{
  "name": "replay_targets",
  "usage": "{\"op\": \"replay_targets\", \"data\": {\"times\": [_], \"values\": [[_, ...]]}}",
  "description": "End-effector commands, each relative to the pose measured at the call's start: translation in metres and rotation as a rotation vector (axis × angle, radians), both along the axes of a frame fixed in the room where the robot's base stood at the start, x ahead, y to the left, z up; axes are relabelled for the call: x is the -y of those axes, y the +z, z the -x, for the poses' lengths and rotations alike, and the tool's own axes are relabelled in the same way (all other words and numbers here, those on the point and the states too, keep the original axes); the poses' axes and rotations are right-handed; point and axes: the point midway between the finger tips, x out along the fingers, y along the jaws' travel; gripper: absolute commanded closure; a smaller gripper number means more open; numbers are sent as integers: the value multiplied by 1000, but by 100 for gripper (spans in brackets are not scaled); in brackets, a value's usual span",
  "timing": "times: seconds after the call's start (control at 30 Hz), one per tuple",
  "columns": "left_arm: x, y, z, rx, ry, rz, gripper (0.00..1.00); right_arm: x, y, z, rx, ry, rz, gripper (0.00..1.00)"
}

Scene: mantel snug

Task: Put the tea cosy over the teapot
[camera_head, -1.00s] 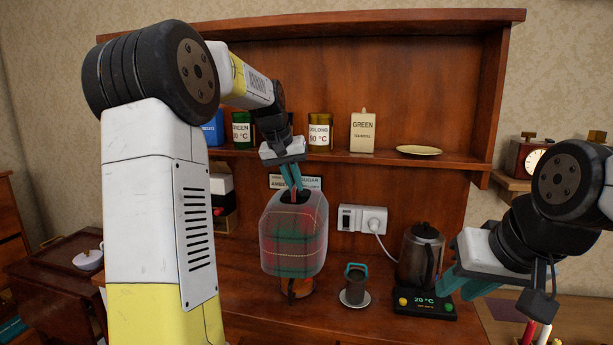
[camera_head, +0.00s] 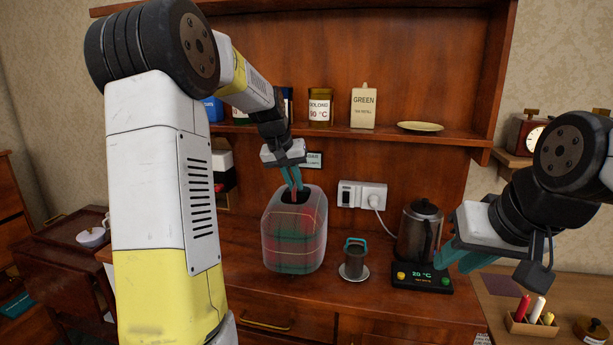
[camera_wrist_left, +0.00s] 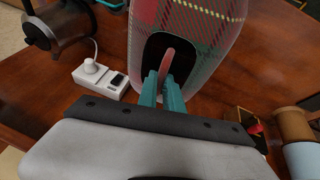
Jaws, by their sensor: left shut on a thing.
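The tea cosy (camera_head: 295,245) is a red and green tartan cover with a pale see-through outer layer. It stands upright at the counter and also shows in the left wrist view (camera_wrist_left: 215,45). A pink-red loop (camera_wrist_left: 167,60) rises from a dark patch on its top. My left gripper (camera_head: 294,184) is above the cosy, its teal fingers shut on this loop. The teapot cannot be seen; the cosy hides the spot beneath it. My right gripper (camera_head: 462,259) hangs by the kettle at right, seemingly open and empty.
A small dark cup (camera_head: 355,263) stands close right of the cosy. A kettle (camera_head: 419,232) sits on its lit base (camera_head: 422,279). A socket box (camera_head: 361,195) is on the back panel. The shelf (camera_head: 390,132) overhangs behind. The counter front is clear.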

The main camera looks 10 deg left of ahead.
Motion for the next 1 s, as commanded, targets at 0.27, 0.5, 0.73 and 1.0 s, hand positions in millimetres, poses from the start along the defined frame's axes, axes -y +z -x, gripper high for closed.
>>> {"op": "replay_targets", "data": {"times": [0.27,0.5,0.73,1.0], "values": [[0,-20,0,-1,0,0,100,0,0,0,0,0,0,73],[0,-37,0,-1,-1,0,100,0,0,0,0,0,0,73],[0,-53,0,-1,0,0,100,0,0,0,0,0,0,73],[0,-65,0,-1,0,0,100,0,0,0,0,0,0,73]]}}
